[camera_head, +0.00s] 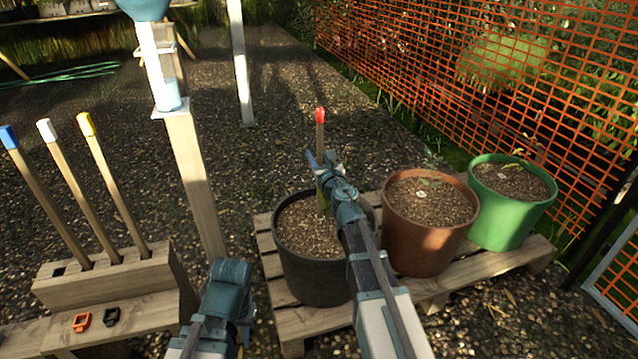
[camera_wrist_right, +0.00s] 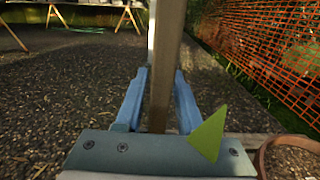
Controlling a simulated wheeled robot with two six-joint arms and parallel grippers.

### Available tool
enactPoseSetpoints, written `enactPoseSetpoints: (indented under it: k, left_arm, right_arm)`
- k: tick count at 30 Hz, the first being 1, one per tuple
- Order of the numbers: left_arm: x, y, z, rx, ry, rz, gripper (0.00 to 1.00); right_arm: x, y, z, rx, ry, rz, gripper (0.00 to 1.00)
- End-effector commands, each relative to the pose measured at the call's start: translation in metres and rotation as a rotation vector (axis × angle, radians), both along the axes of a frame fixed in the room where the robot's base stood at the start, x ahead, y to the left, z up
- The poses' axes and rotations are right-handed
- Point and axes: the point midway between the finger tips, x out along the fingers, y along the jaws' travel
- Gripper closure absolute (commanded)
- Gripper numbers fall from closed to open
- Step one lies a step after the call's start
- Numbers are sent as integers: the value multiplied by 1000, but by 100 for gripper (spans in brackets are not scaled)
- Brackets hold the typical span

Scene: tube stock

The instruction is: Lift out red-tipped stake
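The red-tipped stake (camera_head: 320,130) stands upright in the dark grey pot (camera_head: 318,277), its red tip up. My right gripper (camera_head: 323,162) is at the stake above the soil. In the right wrist view the wooden stake (camera_wrist_right: 164,50) runs between the two blue fingers (camera_wrist_right: 159,90), which lie close against both sides and look shut on it. The stake's foot in the pot is partly hidden by my right arm.
A wooden block (camera_head: 105,285) at left holds blue-, white- and yellow-tipped stakes, with one empty hole. Orange (camera_head: 82,322) and black (camera_head: 112,316) clips lie before it. Brown (camera_head: 430,240) and green (camera_head: 505,220) pots share the pallet (camera_head: 460,290). Orange mesh fencing (camera_head: 430,70) runs behind. A post (camera_head: 195,180) stands left.

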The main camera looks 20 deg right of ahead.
Motion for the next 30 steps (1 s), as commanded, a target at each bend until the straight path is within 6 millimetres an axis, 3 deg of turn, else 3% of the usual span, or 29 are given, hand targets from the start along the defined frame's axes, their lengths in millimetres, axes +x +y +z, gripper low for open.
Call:
enactPoseSetpoints:
  k: [1, 6, 30]
  left_arm:
    - [0, 0, 0, 0, 0, 0, 65]
    - [0, 0, 0, 0, 0, 0, 65]
    - [0, 0, 0, 0, 0, 0, 65]
  right_arm:
    - [0, 0, 0, 0, 0, 0, 73]
    - [0, 0, 0, 0, 0, 0, 100]
    - [0, 0, 0, 0, 0, 0, 100]
